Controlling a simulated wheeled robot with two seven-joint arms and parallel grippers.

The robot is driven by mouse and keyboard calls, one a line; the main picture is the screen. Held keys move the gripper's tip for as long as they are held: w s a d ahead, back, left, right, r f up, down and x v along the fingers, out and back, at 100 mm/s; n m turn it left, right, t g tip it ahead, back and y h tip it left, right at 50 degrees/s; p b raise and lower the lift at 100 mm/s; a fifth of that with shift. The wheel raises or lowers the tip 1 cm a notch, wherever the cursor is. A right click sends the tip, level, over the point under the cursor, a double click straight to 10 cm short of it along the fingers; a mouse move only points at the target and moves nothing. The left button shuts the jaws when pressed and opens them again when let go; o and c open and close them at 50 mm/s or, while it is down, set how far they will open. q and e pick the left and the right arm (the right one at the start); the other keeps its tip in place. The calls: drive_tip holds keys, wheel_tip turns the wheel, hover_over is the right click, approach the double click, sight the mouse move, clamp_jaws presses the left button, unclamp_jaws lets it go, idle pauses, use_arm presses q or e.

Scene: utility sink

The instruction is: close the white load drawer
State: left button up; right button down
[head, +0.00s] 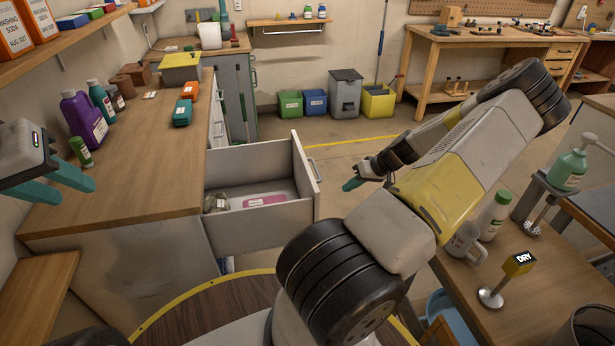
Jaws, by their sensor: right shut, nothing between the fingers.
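The white load drawer (303,163) stands pulled out to the right from the wood-topped cabinet (150,190). A pink item (264,200) and a small jar-like thing (219,203) lie inside it. My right gripper (349,185) is shut and empty, just to the right of the drawer's front panel in the picture. A small gap shows between them; I cannot tell the exact distance. My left gripper (77,191) is at the far left, above the counter's near left part, with its teal fingers apart and nothing seen between them.
Open floor lies beyond the drawer.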

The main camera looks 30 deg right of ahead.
drive_tip(key=w+a+f, duration=0.5)
drive_tip(key=a+f, duration=0.2)
drive_tip(key=shift+w+a+f, duration=0.2)
drive_tip(key=shift+a+f, duration=0.1)
drive_tip(key=shift+f, duration=0.05)
drive_tip(key=shift+a, duration=0.1)
